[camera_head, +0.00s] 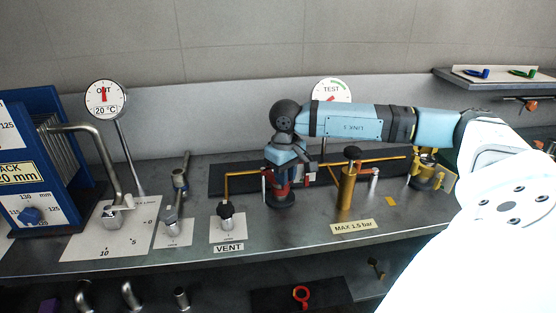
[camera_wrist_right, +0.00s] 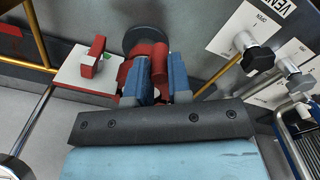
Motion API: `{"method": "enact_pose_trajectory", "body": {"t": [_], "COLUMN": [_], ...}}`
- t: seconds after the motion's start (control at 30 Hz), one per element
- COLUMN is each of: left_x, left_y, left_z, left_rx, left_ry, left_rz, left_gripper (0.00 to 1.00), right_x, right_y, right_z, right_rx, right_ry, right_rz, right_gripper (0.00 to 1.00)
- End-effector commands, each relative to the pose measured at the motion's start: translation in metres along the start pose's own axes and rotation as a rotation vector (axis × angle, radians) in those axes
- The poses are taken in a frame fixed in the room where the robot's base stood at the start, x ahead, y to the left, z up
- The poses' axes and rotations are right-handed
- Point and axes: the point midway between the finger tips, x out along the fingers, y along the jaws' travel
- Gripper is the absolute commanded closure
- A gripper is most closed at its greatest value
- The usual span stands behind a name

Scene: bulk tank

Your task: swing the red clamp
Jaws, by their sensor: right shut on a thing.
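The red clamp (camera_head: 284,190) stands on the bench at the middle, on a dark round base. It is mostly hidden under my right gripper (camera_head: 282,172) in the head view. In the right wrist view, the two blue fingers of my right gripper (camera_wrist_right: 161,88) point down at the clamp's red body (camera_wrist_right: 158,62) and are shut on it. A red block (camera_wrist_right: 95,56) on a white plate stands beside it. My left gripper is not in view.
A brass cylinder (camera_head: 347,188) with a black knob stands just right of the clamp. A black VENT knob (camera_head: 226,212) is to the left. Brass pipes (camera_head: 240,174) run behind. A blue rack (camera_head: 30,150) stands at the far left. The TEST gauge (camera_head: 331,90) is behind my arm.

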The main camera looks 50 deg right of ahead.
Motion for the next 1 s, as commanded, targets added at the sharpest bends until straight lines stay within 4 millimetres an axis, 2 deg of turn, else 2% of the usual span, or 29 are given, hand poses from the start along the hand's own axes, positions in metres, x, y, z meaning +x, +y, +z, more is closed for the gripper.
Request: {"method": "enact_pose_trajectory", "body": {"t": [0.5, 0.53, 0.6, 0.63, 1.0], "left_x": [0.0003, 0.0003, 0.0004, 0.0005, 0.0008], "left_y": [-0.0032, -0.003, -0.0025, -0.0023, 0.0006], "left_z": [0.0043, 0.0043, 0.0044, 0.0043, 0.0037], "left_rx": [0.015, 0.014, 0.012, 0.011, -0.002], "left_ry": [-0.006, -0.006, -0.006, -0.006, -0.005], "left_rz": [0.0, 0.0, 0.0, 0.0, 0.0], "left_gripper": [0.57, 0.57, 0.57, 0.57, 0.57], "right_x": [-0.0014, -0.0014, -0.0014, -0.0013, -0.0065], "right_y": [0.0037, 0.0038, 0.0037, 0.0036, 0.0028], "right_z": [0.0007, 0.0007, 0.0007, 0.0008, 0.0007], "right_rx": [-0.014, -0.014, -0.014, -0.014, -0.015], "right_ry": [0.003, 0.003, 0.003, 0.002, 0.003], "right_rz": [0.002, 0.002, 0.002, 0.002, 0.0], "right_gripper": [1.0, 0.77, 0.61, 0.56, 0.56]}}
